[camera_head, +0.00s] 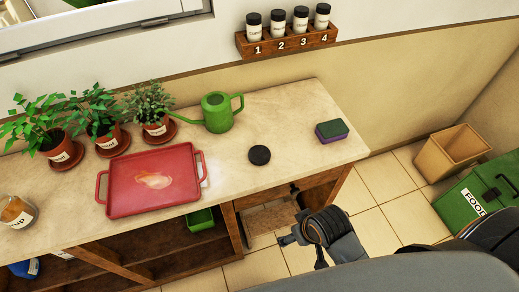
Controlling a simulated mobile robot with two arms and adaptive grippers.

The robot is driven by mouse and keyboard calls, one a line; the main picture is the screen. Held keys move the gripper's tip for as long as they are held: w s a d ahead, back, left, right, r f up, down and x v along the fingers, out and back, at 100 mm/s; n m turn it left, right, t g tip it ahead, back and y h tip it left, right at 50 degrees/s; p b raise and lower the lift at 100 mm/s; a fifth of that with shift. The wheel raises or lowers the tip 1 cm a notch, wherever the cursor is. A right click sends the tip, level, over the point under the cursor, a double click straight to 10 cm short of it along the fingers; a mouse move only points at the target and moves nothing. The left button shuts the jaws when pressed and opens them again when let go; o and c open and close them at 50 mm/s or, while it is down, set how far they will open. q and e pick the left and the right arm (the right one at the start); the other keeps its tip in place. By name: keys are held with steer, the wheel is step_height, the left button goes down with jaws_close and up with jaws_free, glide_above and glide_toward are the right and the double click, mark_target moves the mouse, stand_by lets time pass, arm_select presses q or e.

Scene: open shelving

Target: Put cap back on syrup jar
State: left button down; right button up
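A round black cap (259,155) lies flat on the counter, right of the red tray and apart from the jar. My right gripper (296,217) is low in front of the counter's edge, below and right of the cap, touching neither cap nor jar. Its fingers are small and dark, so their opening is unclear. My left gripper is out of view.
A red tray (120,200) with a pale smear lies between jar and cap. Potted plants (105,135) and a green watering can (218,115) stand behind. A sponge (331,131) lies right. A numbered jar rack (287,42) is on the wall; bins (452,152) stand on the floor.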

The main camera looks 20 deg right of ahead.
step_height(320, 180, up, 8)
steer(key=w+a+p, duration=0.1)
steer(key=w+a, duration=0.1)
steer(key=w+a+r+n+g+y, duration=0.1)
steer(key=w+a+r+n+y, duration=0.35)
steer(key=w+a, duration=0.6)
steer(key=w+d+r+g+h, duration=0.2)
steer(key=w+d+r+h, duration=0.3)
steer(key=w+d+r, duration=0.4)
step_height(320, 180, up, 3)
steer(key=shift+w+d+f, duration=0.15)
steer(key=shift+w, duration=0.5)
steer(key=shift+n, duration=0.25)
steer(key=p, duration=0.2)
glide_above(261, 152)
step_height(261, 152, down, 9)
steer(key=shift+r, duration=0.15)
